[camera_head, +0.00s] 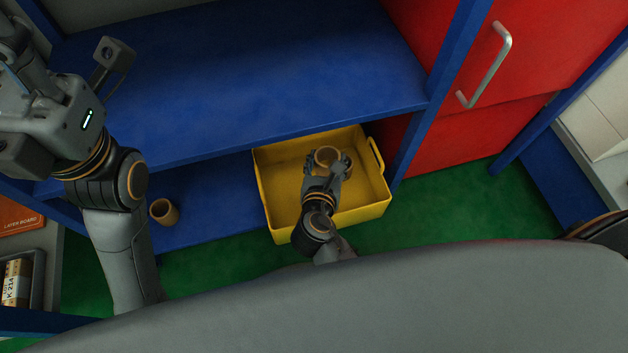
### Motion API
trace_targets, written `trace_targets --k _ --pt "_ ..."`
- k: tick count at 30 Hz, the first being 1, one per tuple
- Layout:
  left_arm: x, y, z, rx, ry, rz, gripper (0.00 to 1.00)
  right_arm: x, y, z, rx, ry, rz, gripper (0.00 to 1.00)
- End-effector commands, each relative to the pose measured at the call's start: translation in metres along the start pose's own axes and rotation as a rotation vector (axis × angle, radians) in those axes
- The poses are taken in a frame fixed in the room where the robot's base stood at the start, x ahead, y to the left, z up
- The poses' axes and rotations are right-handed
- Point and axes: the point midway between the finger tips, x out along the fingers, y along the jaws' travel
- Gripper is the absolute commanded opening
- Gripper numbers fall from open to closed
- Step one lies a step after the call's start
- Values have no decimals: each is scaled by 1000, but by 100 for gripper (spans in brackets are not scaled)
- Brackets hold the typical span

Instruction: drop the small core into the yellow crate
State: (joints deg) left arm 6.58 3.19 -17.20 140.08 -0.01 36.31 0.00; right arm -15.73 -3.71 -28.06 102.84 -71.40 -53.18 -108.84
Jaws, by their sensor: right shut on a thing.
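The yellow crate (282,218) stands at the lower level beneath the blue shelf, in the middle of the head view. My right gripper (328,162) is over the crate and shut on a small tan core (327,154), a short hollow ring. The core appears within the crate's outline; its height above the crate floor cannot be told. A second tan core (164,211) stands on the lower blue shelf, left of the crate. My left arm comes in at the upper left; its gripper's fingers cannot be made out.
The blue upper shelf (240,75) overhangs the back of the crate. A blue post (412,150) stands right of the crate, beside red fronts with a metal handle (490,70). An orange box (18,214) lies at far left. Green floor (450,215) is clear at right.

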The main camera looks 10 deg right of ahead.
Motion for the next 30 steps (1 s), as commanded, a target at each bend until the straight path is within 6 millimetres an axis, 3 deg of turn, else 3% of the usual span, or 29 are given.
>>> trace_targets --k 1,4,5,17,30 --pt "0 0 0 0 0 0 40 0 0 0 0 0 0 57" --pt "0 0 0 0 0 0 40 0 0 0 0 0 0 77" --pt "0 0 0 0 0 0 40 0 0 0 0 0 0 80" --pt "-1 0 0 0 -1 0 40 -6 0 0 0 0 1 80" --pt "0 0 0 0 -1 0 40 -91 0 -1 1 3 1 80"
